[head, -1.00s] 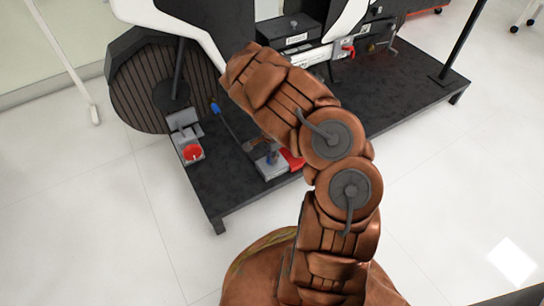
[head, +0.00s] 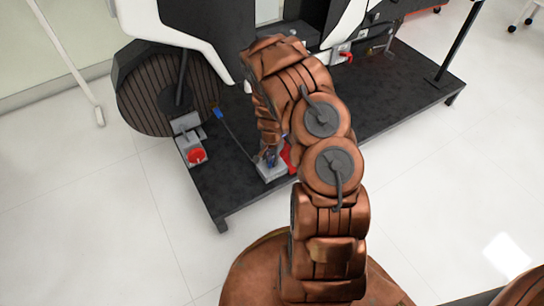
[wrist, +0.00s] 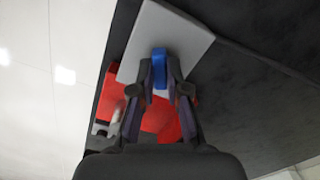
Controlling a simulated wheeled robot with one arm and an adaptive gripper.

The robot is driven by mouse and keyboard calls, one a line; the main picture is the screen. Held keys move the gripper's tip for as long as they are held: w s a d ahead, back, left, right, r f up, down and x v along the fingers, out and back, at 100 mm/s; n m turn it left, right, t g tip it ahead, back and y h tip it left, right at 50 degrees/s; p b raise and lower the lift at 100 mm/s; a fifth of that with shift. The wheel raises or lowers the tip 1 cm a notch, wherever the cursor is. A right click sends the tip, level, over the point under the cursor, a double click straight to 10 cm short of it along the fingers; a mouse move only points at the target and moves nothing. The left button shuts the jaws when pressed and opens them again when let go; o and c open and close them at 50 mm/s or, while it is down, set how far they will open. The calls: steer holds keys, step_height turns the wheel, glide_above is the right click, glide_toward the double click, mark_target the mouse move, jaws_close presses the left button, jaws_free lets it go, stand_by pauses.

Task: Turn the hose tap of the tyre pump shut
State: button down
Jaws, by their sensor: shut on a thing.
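The tyre pump shows in the wrist view as a red body (wrist: 154,116) on a pale grey plate (wrist: 190,38). In the head view its grey plate (head: 273,174) lies near the front edge of the platform, its red part partly behind my arm. The hose tap's blue handle (wrist: 160,60) stands between my fingertips in the wrist view. My gripper (wrist: 160,74) is shut on it, with a finger on either side. In the head view my gripper (head: 269,153) points down at the pump, and the tap is too small to make out clearly.
A red knob (head: 196,156) on a grey bracket is to the left of the pump. A thin dark rod with a blue end (head: 217,112) rises between them. A ribbed dark wheel (head: 160,92) stands behind. The dark platform (head: 225,195) is bare in front.

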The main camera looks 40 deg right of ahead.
steer(key=n+p, duration=0.4)
steer(key=n, duration=0.2)
steer(key=shift+r+n, duration=0.15)
steer(key=shift+n, duration=0.15)
steer(key=n+p, duration=0.2)
steer(key=n, duration=0.1)
steer(key=shift+n+p, duration=0.65)
steer(key=shift+n, duration=0.75)
steer(key=c, duration=1.2)
jaws_free()
steer(key=shift+o, duration=0.2)
step_height(320, 180, up, 12)
